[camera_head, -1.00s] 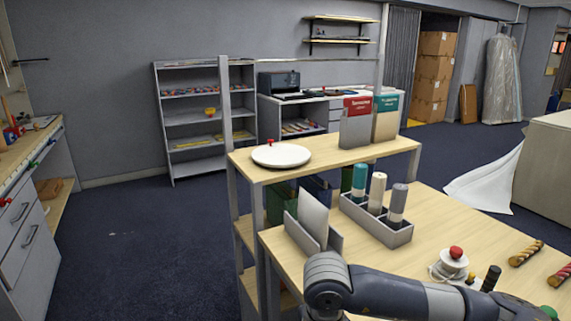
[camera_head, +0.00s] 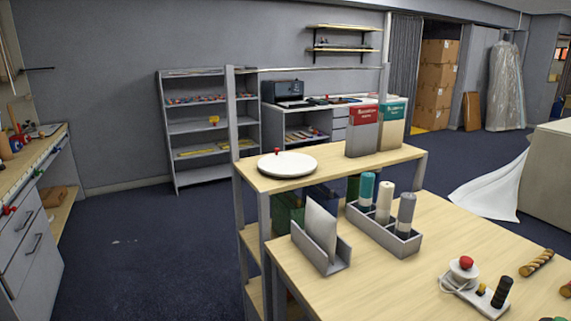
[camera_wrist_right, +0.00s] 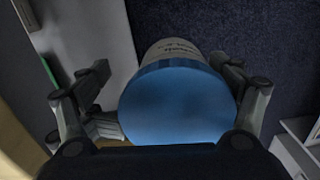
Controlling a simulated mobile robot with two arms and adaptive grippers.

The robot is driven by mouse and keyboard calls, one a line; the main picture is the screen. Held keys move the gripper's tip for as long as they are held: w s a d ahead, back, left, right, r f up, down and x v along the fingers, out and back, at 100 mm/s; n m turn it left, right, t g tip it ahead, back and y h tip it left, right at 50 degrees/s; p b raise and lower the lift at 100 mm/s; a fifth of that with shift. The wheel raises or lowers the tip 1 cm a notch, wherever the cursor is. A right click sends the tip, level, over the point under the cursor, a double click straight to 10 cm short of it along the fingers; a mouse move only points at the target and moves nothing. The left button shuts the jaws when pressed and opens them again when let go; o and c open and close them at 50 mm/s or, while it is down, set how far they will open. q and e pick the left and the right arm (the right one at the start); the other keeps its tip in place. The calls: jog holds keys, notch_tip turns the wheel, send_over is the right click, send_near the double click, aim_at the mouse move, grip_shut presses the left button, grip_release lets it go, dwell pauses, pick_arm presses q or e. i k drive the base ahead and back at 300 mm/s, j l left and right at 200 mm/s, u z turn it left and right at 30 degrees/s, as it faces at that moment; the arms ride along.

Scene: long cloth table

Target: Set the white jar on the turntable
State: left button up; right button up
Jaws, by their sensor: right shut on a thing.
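The turntable (camera_head: 287,164) is a white round disc on the raised wooden shelf, towards its left end, in the head view. Its top is bare apart from a small red knob showing at its back edge. In the right wrist view, a white jar (camera_wrist_right: 172,50) with printed dark text and a wide blue lid (camera_wrist_right: 178,103) sits between the fingers of my right gripper (camera_wrist_right: 168,78), which is shut on it. The jar does not show in the head view. My left gripper is in neither view now.
On the raised shelf (camera_head: 340,165), red-and-grey and teal-topped boxes (camera_head: 362,130) stand right of the turntable. The shelf's left post (camera_head: 232,110) rises beside the turntable.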

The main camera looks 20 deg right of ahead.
aim_at(290, 163)
jog(key=i+j, duration=0.3)
jog(key=i+j+u, duration=0.15)
jog(key=i+j, duration=0.15)
jog(key=i, duration=0.2)
jog(key=i+j, duration=0.2)
jog(key=i, duration=0.2)
